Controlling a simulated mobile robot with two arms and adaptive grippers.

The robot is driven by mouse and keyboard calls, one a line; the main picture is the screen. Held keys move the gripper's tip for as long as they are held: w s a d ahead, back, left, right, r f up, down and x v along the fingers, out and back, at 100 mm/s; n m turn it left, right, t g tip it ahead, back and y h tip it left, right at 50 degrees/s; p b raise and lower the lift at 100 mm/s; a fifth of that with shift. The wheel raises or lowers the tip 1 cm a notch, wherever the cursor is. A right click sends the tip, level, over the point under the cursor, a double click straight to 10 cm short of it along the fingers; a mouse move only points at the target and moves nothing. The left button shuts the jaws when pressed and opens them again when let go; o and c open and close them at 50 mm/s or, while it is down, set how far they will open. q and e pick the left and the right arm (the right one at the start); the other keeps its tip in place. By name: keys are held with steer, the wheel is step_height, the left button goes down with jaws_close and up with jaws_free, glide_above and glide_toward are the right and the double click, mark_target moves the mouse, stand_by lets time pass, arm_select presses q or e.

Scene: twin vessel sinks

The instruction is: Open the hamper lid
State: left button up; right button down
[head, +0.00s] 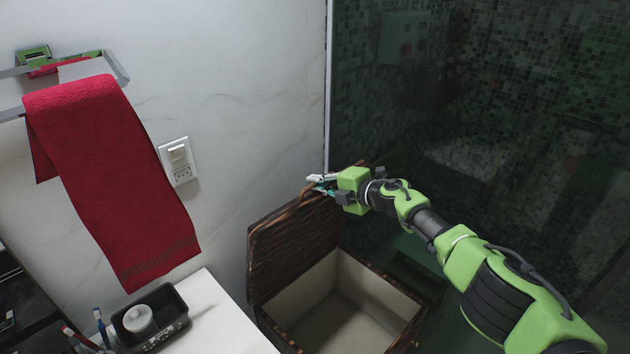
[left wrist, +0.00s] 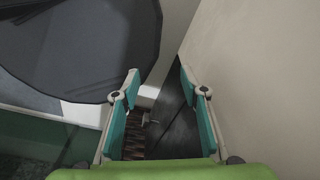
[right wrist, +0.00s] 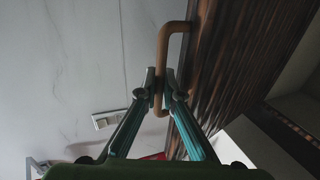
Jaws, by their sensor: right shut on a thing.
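The brown woven hamper (head: 395,335) stands on the floor by the wall, with a pale empty lining inside. Its lid (head: 290,245) is raised, standing steeply up on the wall side. My right gripper (head: 318,185) is at the lid's upper edge. In the right wrist view its fingers (right wrist: 163,98) are shut on a tan handle (right wrist: 163,45) fixed to the lid (right wrist: 240,65). My left gripper shows only in the left wrist view (left wrist: 160,95), with its teal fingers wide apart and nothing between them.
A red towel (head: 110,180) hangs from a rail on the left wall. A white counter (head: 225,320) with a black tray (head: 150,318) lies left of the hamper. A dark glass panel (head: 480,110) stands behind my right arm.

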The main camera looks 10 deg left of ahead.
steer(key=c, duration=2.2)
jaws_free()
steer(key=shift+d, duration=0.1)
steer(key=shift+d, duration=0.1)
steer(key=v, duration=1.1)
steer(key=shift+s+d+r, duration=0.2)
steer(key=shift+s, duration=0.2)
